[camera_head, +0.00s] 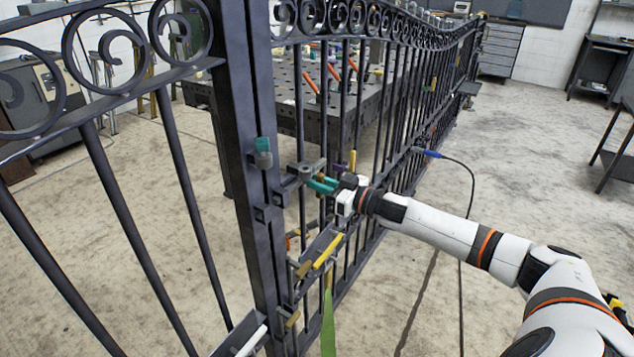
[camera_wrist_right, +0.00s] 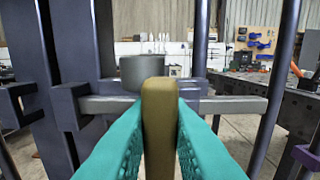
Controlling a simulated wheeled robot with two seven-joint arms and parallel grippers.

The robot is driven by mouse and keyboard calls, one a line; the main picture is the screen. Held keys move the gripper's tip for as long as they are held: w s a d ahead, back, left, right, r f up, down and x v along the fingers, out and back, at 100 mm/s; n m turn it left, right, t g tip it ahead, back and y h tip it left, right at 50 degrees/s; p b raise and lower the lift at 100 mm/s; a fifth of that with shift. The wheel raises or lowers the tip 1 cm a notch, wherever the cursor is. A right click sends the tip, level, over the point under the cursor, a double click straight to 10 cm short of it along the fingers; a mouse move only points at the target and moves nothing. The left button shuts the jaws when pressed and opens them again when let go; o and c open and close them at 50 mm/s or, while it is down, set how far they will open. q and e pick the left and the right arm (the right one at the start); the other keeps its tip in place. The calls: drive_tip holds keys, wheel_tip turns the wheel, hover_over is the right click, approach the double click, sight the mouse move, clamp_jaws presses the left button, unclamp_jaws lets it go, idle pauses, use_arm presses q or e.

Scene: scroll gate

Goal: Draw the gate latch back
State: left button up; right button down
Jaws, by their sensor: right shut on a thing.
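The dark iron gate (camera_head: 400,90) stands beside a thick upright post (camera_head: 245,150). My right gripper (camera_head: 318,184) reaches the latch from the right, its teal fingers level with the latch. In the right wrist view, the teal fingers (camera_wrist_right: 160,130) are shut on an upright olive-brown handle (camera_wrist_right: 160,105). Behind the handle runs a grey horizontal latch bar (camera_wrist_right: 230,104), with a grey round piece (camera_wrist_right: 142,72) above it. A dark bracket (camera_wrist_right: 68,106) is at the bar's left end, and another bracket (camera_wrist_right: 14,104) sits further left. My left gripper is not in view.
A teal-topped grey piece (camera_head: 263,150) sits on the post. Yellow and brass-coloured parts (camera_head: 327,249) and a green strap (camera_head: 328,322) are lower on the gate. A dark perforated table (camera_head: 285,92) stands behind the bars. Open floor (camera_head: 530,150) lies to the right.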

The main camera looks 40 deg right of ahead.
drive_tip(key=shift+w+d+r, duration=0.1)
drive_tip(key=shift+d+r, duration=0.1)
drive_tip(key=shift+d, duration=0.05)
drive_tip(key=c, duration=1.8)
unclamp_jaws()
drive_tip(key=o, duration=0.4)
drive_tip(key=shift+d+f, duration=0.15)
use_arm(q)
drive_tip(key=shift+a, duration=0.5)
use_arm(e)
drive_tip(key=shift+o, duration=0.2)
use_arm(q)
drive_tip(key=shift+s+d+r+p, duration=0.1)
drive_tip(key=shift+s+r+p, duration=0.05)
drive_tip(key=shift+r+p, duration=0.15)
use_arm(e)
drive_tip(key=v, duration=1.2)
